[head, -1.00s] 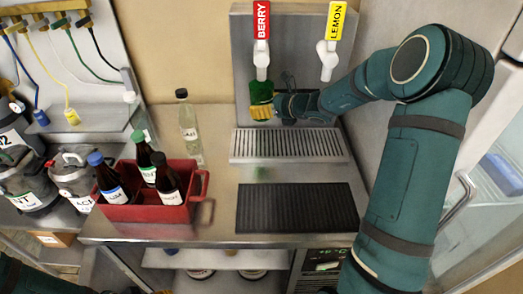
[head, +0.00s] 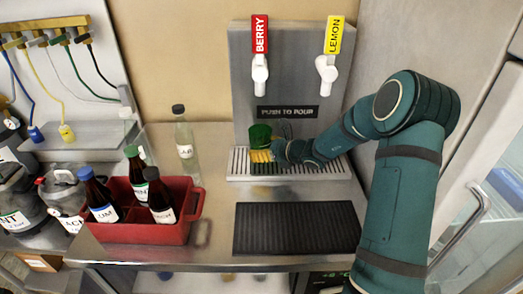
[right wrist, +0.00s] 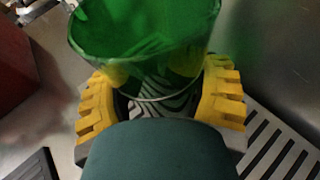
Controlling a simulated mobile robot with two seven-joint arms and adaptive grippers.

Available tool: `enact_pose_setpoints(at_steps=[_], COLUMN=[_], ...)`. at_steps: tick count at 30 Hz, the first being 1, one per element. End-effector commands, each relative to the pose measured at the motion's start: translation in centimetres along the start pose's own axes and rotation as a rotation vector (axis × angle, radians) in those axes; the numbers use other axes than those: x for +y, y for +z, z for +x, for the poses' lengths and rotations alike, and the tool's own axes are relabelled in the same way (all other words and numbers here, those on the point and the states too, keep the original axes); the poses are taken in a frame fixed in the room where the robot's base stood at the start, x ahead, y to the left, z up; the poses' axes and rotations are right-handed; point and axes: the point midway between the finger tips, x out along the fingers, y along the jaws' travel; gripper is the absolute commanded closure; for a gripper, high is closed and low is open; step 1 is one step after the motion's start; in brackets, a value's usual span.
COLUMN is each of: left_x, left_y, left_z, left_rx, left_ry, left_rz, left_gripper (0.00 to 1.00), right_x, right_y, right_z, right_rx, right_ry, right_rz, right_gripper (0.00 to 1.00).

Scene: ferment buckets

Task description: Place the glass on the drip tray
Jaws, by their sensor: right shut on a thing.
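The green glass (head: 260,134) stands upright at the left part of the drip tray (head: 335,168), in front of the dispenser panel and below the berry tap. My right gripper (head: 262,156) is shut on it, reaching in from the right. In the right wrist view, the yellow fingers (right wrist: 160,98) sit on both sides of the clear-walled green glass (right wrist: 145,35). The fingers hide its base in the head view, so I cannot tell whether it touches the grille. My left gripper is out of view.
The berry tap (head: 260,72) and lemon tap (head: 327,72) are above the tray. A black ribbed mat (head: 296,228) lies in front. A red crate (head: 150,232) with several bottles and a clear bottle (head: 184,140) stand to the left.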

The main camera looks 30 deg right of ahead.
Motion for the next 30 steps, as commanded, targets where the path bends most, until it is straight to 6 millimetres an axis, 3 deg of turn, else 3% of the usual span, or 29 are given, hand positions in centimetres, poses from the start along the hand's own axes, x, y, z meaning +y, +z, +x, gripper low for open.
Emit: enact_pose_setpoints(at_steps=[10,11,13,25,30], left_x=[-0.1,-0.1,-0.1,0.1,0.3], left_y=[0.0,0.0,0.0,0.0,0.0], left_z=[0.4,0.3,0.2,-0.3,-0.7], left_rx=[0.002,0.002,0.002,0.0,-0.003], left_ry=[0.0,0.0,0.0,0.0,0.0], left_rz=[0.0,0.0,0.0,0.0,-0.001], left_gripper=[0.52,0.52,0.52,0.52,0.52], right_x=[0.0,0.0,0.0,0.0,-0.1], right_y=[-0.2,-0.2,-0.1,0.4,0.3], right_z=[0.1,0.1,0.1,-0.2,-3.1], right_rx=[-0.003,-0.002,-0.002,-0.002,-0.001], right_ry=[0.0,0.0,0.0,0.0,-0.004], right_rz=[-0.001,-0.001,-0.001,0.0,0.0], right_gripper=[0.77,0.24,0.0,0.0,0.0])
